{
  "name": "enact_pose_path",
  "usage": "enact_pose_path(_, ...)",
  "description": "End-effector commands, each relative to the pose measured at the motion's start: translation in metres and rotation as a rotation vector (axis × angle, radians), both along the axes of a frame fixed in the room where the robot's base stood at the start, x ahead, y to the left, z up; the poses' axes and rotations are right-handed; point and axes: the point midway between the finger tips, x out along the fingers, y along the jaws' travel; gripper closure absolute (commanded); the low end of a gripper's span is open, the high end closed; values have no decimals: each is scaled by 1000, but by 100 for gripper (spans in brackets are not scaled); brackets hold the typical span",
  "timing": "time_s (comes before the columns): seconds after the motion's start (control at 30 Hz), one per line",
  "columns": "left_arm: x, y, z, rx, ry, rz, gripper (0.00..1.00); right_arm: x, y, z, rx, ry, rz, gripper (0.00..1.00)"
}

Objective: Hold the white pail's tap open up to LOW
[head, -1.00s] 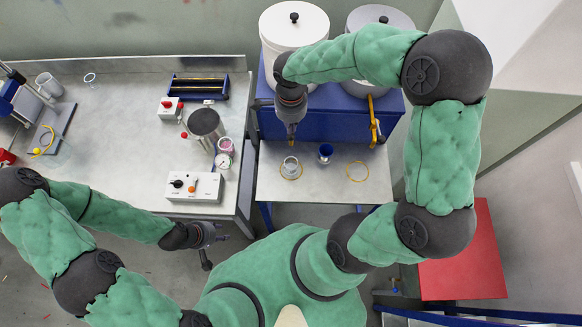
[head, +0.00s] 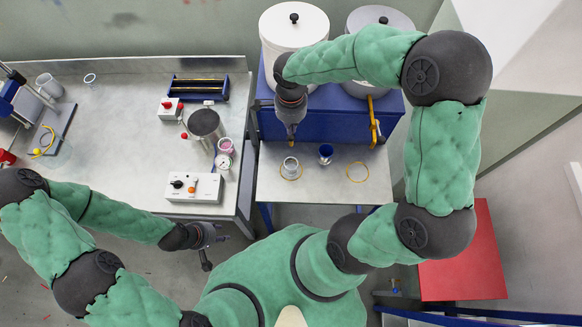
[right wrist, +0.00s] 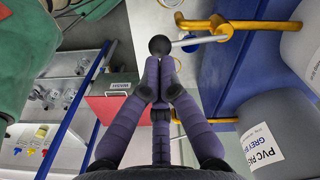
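The white pail (head: 275,30) stands on the blue stand (head: 340,125), left of a grey pail (head: 400,20). My right arm and gripper (head: 291,130) hide the front of the white pail's tap in the head view. In the right wrist view, my right gripper's (right wrist: 158,62) fingertips are together at a black ball knob (right wrist: 160,45) on a thin grey lever (right wrist: 205,40). The ball shows just beyond the fingertips; a firm grasp cannot be made out. The LOW mark is not legible. My left gripper (head: 212,247) hangs empty by the left bench's front edge.
A pale cup (head: 290,166) stands in a yellow ring below the gripper, with a blue cup (head: 326,152) and an empty yellow ring (head: 357,172) to its right. The grey pail's yellow tap (head: 376,125) is close by. A control box (head: 205,188) sits on the left bench.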

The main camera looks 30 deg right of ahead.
Motion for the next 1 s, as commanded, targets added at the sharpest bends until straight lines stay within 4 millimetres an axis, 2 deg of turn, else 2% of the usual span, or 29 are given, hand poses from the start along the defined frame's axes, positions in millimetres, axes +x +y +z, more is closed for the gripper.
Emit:
enact_pose_path(0.27, 0, 0, -1, 0, 0, 0, 60, 0, 0, -1, 0, 0, 0, 100)
enact_pose_path(1.0, 0, 0, -30, 0, 0, 0, 60, 0, 0, -33, 0, 0, 0, 100)
